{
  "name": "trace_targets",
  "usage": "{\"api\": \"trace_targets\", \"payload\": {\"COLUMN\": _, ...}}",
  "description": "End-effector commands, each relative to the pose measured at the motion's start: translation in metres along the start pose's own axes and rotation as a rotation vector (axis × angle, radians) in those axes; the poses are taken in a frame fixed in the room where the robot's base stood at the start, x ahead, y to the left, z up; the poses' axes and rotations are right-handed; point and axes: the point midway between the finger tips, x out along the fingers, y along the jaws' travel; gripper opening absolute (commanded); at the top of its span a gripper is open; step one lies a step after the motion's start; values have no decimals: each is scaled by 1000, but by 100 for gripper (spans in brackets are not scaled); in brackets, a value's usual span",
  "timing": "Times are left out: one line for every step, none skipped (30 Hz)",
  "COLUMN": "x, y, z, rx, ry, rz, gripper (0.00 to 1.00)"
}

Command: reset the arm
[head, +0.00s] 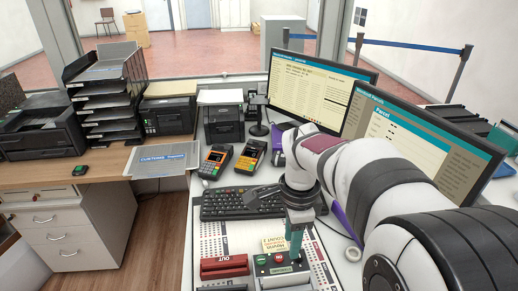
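My arm reaches in from the right side of the head view and bends down at the wrist. My gripper (295,246) points down over the front of the counter, its teal fingertips just above or at a small button box (284,275). The box has a red and a green button and a cream label card behind them. Only a narrow teal finger shape shows, so I cannot tell the gap between the fingers or whether they touch the box. Nothing is visibly held.
A black keyboard (232,204) lies just behind my gripper. A red block marked OUT (224,266) sits to its left on a slotted board. Two card terminals (249,157), a printer (224,124) and two monitors (318,92) stand farther back.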

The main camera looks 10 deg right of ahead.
Motion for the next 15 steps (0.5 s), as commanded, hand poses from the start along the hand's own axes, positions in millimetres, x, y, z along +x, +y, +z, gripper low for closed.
{"api": "trace_targets", "payload": {"x": -3, "y": 6, "z": 2, "rx": -28, "ry": -4, "rz": -1, "gripper": 38}}
{"api": "trace_targets", "payload": {"x": -6, "y": 16, "z": 5, "rx": -74, "ry": -11, "rz": -2, "gripper": 38}}
{"api": "trace_targets", "payload": {"x": -12, "y": 36, "z": 11, "rx": -170, "ry": -24, "rz": -4, "gripper": 38}}
{"api": "trace_targets", "payload": {"x": -15, "y": 56, "z": 16, "rx": -264, "ry": -38, "rz": -7, "gripper": 38}}
{"api": "trace_targets", "payload": {"x": -18, "y": 78, "z": 22, "rx": -368, "ry": -52, "rz": -11, "gripper": 38}}
{"api": "trace_targets", "payload": {"x": -18, "y": 106, "z": 30, "rx": -506, "ry": -73, "rz": -16, "gripper": 38}}
{"api": "trace_targets", "payload": {"x": -17, "y": 126, "z": 34, "rx": -608, "ry": -87, "rz": -22, "gripper": 38}}
{"api": "trace_targets", "payload": {"x": -15, "y": 145, "z": 39, "rx": -704, "ry": -101, "rz": -30, "gripper": 38}}
{"api": "trace_targets", "payload": {"x": -11, "y": 167, "z": 44, "rx": -818, "ry": -117, "rz": -39, "gripper": 38}}
{"api": "trace_targets", "payload": {"x": -7, "y": 181, "z": 48, "rx": -890, "ry": -128, "rz": -46, "gripper": 38}}
{"api": "trace_targets", "payload": {"x": -4, "y": 192, "z": 50, "rx": -953, "ry": -136, "rz": -53, "gripper": 38}}
{"api": "trace_targets", "payload": {"x": 0, "y": 203, "z": 53, "rx": -1016, "ry": -145, "rz": -60, "gripper": 38}}
{"api": "trace_targets", "payload": {"x": 2, "y": 209, "z": 54, "rx": -1050, "ry": -149, "rz": -64, "gripper": 38}}
{"api": "trace_targets", "payload": {"x": 4, "y": 213, "z": 55, "rx": -1073, "ry": -152, "rz": -67, "gripper": 38}}
{"api": "trace_targets", "payload": {"x": 5, "y": 215, "z": 55, "rx": -1090, "ry": -155, "rz": -68, "gripper": 38}}
